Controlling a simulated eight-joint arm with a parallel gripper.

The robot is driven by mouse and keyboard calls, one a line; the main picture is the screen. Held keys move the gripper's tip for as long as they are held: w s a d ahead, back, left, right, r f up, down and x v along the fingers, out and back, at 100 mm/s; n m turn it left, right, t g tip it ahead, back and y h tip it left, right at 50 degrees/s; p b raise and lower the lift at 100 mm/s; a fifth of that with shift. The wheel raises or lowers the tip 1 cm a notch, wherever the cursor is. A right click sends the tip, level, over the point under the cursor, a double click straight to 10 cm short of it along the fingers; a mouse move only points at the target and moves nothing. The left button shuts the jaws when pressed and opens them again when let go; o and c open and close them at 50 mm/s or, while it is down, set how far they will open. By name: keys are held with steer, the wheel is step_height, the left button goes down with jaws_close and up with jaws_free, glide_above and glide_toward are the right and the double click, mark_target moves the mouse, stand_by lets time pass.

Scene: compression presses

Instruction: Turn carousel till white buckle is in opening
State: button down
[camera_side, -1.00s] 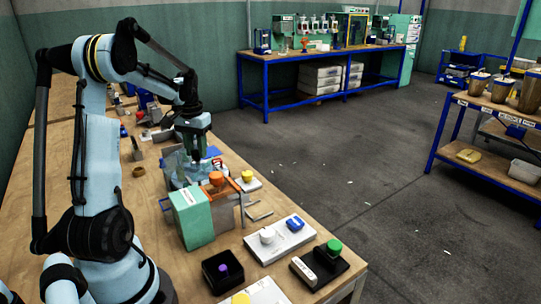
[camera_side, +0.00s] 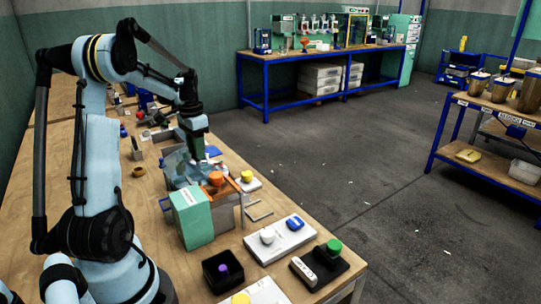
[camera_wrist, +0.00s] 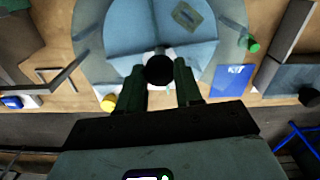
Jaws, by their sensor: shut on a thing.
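The carousel (camera_wrist: 118,22) is a round light-blue disc with raised dividers, seen from above in the wrist view. In the side view the carousel (camera_side: 178,168) stands on the bench behind a green box, partly hidden by my arm. My gripper (camera_wrist: 160,72) has its two fingers on either side of a black round knob (camera_wrist: 159,70) near the disc's front and is shut on it. A grey-green flat piece with a small hole (camera_wrist: 186,15) lies in a compartment at the upper right. I cannot make out a white buckle; part of the disc is outside the wrist view.
The green box (camera_side: 192,217) and an orange knob (camera_side: 216,178) stand just in front of the carousel. A blue card (camera_wrist: 231,80) and a green knob (camera_wrist: 250,43) lie right of the disc. A yellow knob (camera_wrist: 108,102) is near its front left.

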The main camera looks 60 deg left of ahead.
steer(key=shift+m, duration=5.1)
steer(key=c, duration=0.8)
jaws_free()
steer(key=shift+o, duration=0.2)
step_height(320, 180, up, 12)
steer(key=shift+d+r, duration=0.1)
